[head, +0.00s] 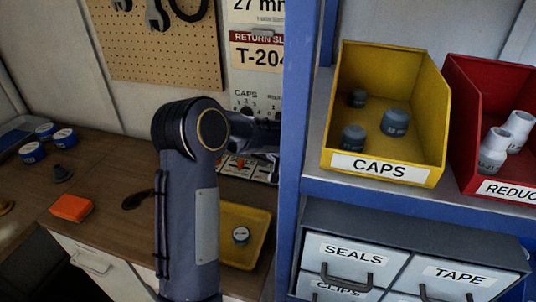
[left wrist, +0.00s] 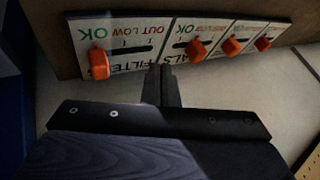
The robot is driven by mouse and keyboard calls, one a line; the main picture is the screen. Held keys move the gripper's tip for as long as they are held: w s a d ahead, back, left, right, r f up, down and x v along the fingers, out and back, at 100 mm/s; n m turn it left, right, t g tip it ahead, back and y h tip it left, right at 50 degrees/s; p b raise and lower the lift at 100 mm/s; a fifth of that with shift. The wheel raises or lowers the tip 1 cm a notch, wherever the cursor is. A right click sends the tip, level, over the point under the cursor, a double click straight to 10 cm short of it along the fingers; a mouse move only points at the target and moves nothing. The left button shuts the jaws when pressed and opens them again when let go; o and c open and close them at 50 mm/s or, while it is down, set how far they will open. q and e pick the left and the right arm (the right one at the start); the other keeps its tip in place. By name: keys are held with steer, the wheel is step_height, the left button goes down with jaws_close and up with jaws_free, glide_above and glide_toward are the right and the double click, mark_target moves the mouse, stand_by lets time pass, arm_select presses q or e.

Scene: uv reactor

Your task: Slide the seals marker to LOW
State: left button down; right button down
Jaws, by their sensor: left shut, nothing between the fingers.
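A white board (left wrist: 125,40) with several slider panels lies across the top of the left wrist view. Each has an orange marker, a slot and OK, LOW, OUT lettering. The second panel's label appears to end in "ALS", likely SEALS, but it is partly hidden by my fingers. Its orange marker (left wrist: 195,48) sits near OK. The leftmost panel seems to read FILTERS; its marker (left wrist: 99,62) is also toward OK. My left gripper (left wrist: 160,70) is shut and empty, tips at the board's label edge; contact is unclear. My left arm partly hides the board (head: 240,165) in the head view.
A blue shelf post (head: 297,130) stands right of the board. The shelf holds a yellow CAPS bin (head: 388,172) and a red bin (head: 470,90). Below the board is a yellow tray (head: 255,225) with a small jar. An orange block (head: 71,207) lies on the wooden counter.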

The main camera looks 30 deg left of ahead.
mark_target(243, 164)
arm_select(q)
steer(key=x, duration=0.1)
steer(key=p+x, duration=0.1)
steer(key=x, duration=0.1)
steer(key=shift+a+r, duration=0.1)
steer(key=shift+a, duration=0.25)
steer(key=shift+s+a+p, duration=0.3)
steer(key=shift+a, duration=0.45)
steer(key=shift+s+a+p, duration=0.3)
steer(key=shift+a, duration=0.45)
steer(key=shift+s+a+f+b, duration=0.15)
steer(key=shift+a+f+b, duration=0.3)
steer(key=shift+b, duration=0.75)
steer(key=shift+a+r, duration=0.2)
steer(key=shift+r, duration=0.2)
